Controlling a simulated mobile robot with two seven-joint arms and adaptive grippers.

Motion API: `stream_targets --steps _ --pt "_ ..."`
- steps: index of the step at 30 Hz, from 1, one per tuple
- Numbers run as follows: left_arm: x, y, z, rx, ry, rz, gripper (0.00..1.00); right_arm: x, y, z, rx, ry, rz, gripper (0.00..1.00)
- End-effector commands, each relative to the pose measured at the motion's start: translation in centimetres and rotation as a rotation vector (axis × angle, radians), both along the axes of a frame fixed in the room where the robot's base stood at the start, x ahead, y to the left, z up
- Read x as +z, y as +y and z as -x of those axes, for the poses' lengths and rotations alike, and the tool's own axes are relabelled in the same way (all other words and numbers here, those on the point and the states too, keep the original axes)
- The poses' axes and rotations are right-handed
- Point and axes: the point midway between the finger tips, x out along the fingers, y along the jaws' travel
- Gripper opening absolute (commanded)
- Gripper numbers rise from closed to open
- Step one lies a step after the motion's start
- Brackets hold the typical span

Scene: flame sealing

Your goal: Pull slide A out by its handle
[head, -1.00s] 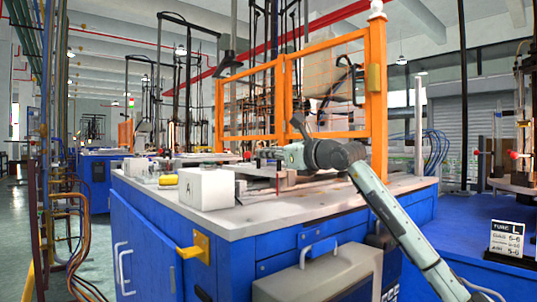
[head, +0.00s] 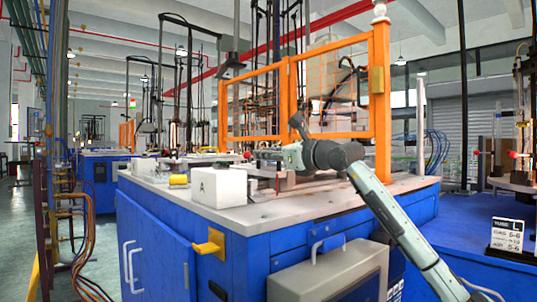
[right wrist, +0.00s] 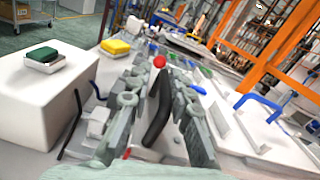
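A white block (head: 230,190) marked "A" stands on the bench top near its front left corner. My right gripper (head: 257,156) reaches over the bench from the right, behind and to the right of the block. In the right wrist view its two fingers (right wrist: 163,88) are spread apart. The slide body is not clearly visible. My left gripper is not in view.
The blue bench (head: 160,235) has a pale top. An orange guard frame (head: 379,100) rises behind the gripper. In the wrist view, a green-topped piece (right wrist: 42,55) and a yellow block (right wrist: 116,46) are to the left, and a blue handle (right wrist: 258,104) is to the right.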

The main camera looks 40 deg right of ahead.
Motion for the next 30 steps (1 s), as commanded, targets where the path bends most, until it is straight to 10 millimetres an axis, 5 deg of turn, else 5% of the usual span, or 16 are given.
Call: stream_targets --steps 14,30 --pt "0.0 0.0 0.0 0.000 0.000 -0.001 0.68 -0.1 -0.3 0.6 -0.005 0.001 0.000 0.31" --pt "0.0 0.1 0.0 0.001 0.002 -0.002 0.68 -0.2 -0.8 9.4 -0.001 0.003 0.001 0.31"
